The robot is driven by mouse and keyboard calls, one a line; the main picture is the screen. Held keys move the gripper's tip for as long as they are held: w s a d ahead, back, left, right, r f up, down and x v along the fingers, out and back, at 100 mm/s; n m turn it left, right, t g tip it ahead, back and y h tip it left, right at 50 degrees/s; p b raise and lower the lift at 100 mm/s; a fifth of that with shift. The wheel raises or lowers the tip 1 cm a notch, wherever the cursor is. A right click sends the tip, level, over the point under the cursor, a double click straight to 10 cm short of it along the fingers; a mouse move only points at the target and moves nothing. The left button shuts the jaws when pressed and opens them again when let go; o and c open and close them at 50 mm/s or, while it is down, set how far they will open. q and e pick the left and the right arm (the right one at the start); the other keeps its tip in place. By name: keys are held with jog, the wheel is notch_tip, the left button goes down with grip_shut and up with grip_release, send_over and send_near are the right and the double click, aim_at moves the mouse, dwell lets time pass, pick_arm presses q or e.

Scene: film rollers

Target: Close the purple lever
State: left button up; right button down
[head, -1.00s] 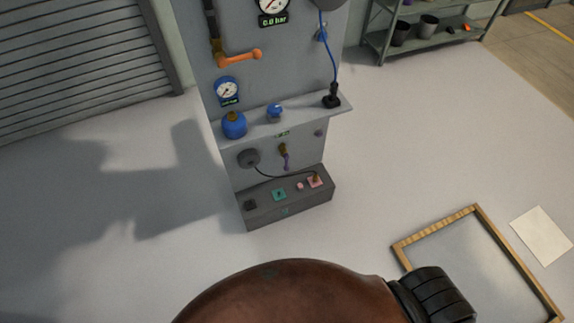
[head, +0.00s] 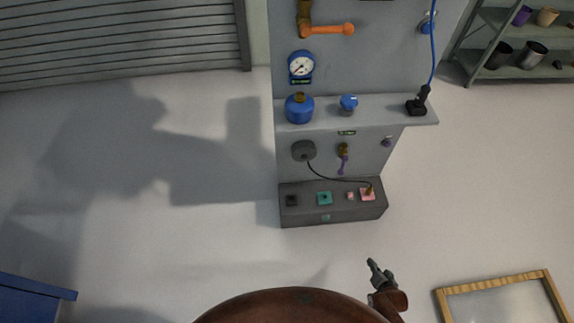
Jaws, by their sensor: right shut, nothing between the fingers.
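The purple lever (head: 342,164) is small and hangs roughly straight down from a brass valve (head: 343,149) on the lower face of the grey panel, under the shelf. My right gripper (head: 374,265) shows small at the bottom, to the right of centre. It is shut and empty, below the panel's base in the picture and well apart from the lever. My left gripper is out of view.
Above the lever, the panel's shelf (head: 375,109) carries a blue canister (head: 299,108), a blue knob (head: 348,103) and a black plug (head: 416,104). A grey base box (head: 333,211) juts out below, with a cable above it. A wooden frame (head: 490,285) lies right.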

aim_at(343, 166)
pick_arm(q)
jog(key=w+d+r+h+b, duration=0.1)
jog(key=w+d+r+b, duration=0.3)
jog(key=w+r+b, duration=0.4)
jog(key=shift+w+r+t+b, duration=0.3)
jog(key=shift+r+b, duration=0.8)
jog(key=shift+b, duration=2.15)
pick_arm(e)
jog(key=w+r+m+t, duration=0.3)
jog(key=w+r, duration=0.2)
jog(key=w, duration=0.5)
jog(key=w+r+m+t, duration=0.3)
jog(key=w+r+m, duration=0.1)
jog(key=w, duration=0.6)
jog(key=w+a+r+m+t, duration=0.1)
jog(key=w+r+m+t, duration=0.1)
jog(key=w+r, duration=0.3)
jog(key=shift+w+r+m+t+y, duration=0.4)
jog(key=shift+w+m, duration=0.5)
jog(key=shift+w, duration=1.5)
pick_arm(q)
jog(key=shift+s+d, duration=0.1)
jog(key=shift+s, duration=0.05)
pick_arm(e)
jog(key=shift+w+f, duration=0.1)
jog(key=shift+w, duration=0.05)
